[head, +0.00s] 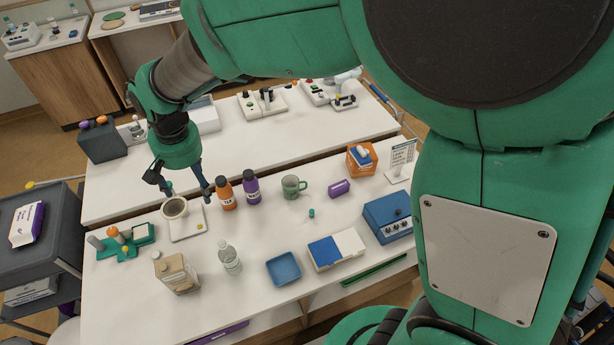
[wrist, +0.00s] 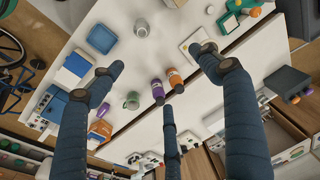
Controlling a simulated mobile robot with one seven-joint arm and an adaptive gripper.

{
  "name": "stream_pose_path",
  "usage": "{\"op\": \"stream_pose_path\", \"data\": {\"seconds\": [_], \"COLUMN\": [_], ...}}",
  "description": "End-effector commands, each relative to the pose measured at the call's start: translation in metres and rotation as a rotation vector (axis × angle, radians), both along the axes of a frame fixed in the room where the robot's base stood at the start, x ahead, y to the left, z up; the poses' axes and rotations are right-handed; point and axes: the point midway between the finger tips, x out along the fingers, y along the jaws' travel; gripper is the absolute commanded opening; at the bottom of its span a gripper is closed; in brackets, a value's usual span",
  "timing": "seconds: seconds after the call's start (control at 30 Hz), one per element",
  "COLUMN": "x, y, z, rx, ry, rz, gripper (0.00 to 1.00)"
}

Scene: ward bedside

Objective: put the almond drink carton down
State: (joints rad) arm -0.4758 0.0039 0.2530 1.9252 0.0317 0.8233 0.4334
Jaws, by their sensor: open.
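The almond drink carton (head: 178,273) is beige and brown and stands upright on the white table at the near left in the head view, apart from my gripper. My gripper (head: 188,193) is open and empty, farther back over the table, above and near a dark-filled cup (head: 174,208) on a white scale (head: 187,229). In the wrist view my gripper (wrist: 160,60) shows its fingers spread wide, with nothing between them. Only a sliver of something that may be the carton shows at the top edge there.
A clear bottle (head: 229,258) stands right of the carton, then a blue tray (head: 284,269). Orange (head: 226,194) and purple (head: 251,187) bottles stand right of my gripper. A green holder (head: 124,243) is left of the scale. The table's middle has free room.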

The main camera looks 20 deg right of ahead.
Motion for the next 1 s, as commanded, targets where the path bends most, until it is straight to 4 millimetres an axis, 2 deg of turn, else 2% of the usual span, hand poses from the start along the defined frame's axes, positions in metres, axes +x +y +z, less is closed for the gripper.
{"op": "stream_pose_path", "data": {"seconds": [0.03, 0.1, 0.4, 0.7, 1.0], "x": [-0.004, -0.011, -0.053, -0.112, -0.178], "y": [-0.017, -0.038, -0.121, -0.193, -0.248], "z": [0.015, 0.032, 0.090, 0.127, 0.144], "rx": [0.005, 0.010, 0.015, 0.000, -0.035], "ry": [-0.017, -0.039, -0.132, -0.225, -0.316], "rz": [-0.006, -0.007, -0.015, -0.026, -0.036], "gripper": [0.77, 0.77, 0.77, 0.77, 0.77]}}
